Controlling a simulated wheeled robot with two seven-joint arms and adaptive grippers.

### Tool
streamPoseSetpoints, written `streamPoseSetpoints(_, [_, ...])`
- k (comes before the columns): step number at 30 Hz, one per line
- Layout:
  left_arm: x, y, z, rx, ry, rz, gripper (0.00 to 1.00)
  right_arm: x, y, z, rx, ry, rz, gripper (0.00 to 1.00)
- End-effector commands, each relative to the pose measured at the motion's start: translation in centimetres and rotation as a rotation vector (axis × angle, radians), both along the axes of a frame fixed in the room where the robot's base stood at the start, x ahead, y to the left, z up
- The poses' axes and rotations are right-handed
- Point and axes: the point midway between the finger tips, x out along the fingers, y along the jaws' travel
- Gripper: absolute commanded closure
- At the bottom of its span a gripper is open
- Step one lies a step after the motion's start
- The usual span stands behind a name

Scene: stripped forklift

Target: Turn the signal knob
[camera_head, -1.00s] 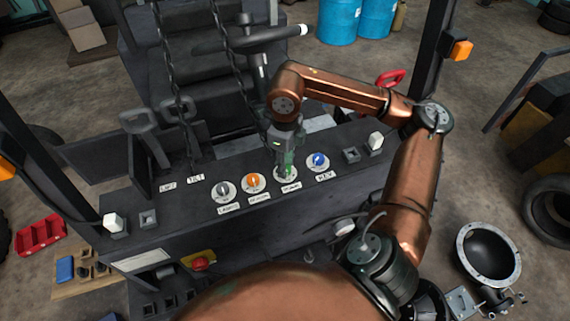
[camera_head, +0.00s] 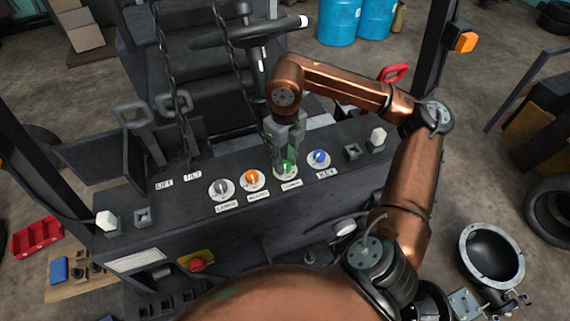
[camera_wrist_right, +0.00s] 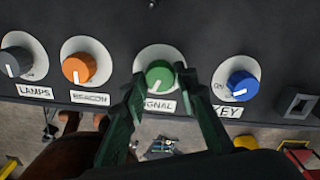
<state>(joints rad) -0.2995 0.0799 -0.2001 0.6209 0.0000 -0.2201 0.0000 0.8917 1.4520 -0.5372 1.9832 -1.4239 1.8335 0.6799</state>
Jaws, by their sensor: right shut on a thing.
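The green signal knob (camera_wrist_right: 160,76) sits on a round white plate above the SIGNAL label in the right wrist view. It also shows in the head view (camera_head: 287,167), third in the row of knobs, partly covered by my gripper. My right gripper (camera_wrist_right: 158,82) points down at the panel, with one finger on each side of the green knob, and is shut on it. In the wrist view, the knob's white mark points down and slightly left. In the head view the right gripper (camera_head: 286,158) stands over the knob. My left gripper is not in view.
The grey lamps knob (camera_head: 222,188) and orange beacon knob (camera_head: 252,179) are left of the green one. The blue key knob (camera_head: 318,157) is close on its right. Square switches (camera_head: 352,152) are farther right. A steering wheel (camera_head: 262,30) stands behind the panel.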

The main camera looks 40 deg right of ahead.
Motion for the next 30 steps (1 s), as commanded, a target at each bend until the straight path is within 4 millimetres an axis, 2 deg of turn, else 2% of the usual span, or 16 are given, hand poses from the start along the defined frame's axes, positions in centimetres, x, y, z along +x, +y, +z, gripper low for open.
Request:
streamPoseSetpoints(3, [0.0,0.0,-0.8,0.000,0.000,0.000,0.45,0.1,0.0,-0.2,0.000,-0.003,-0.099,0.97])
streamPoseSetpoints(15, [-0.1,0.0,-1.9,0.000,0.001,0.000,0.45,0.1,0.0,-0.1,0.000,-0.001,-0.338,0.97])
streamPoseSetpoints(30, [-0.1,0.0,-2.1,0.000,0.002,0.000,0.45,0.0,0.0,0.0,-0.001,-0.001,-0.403,0.97])
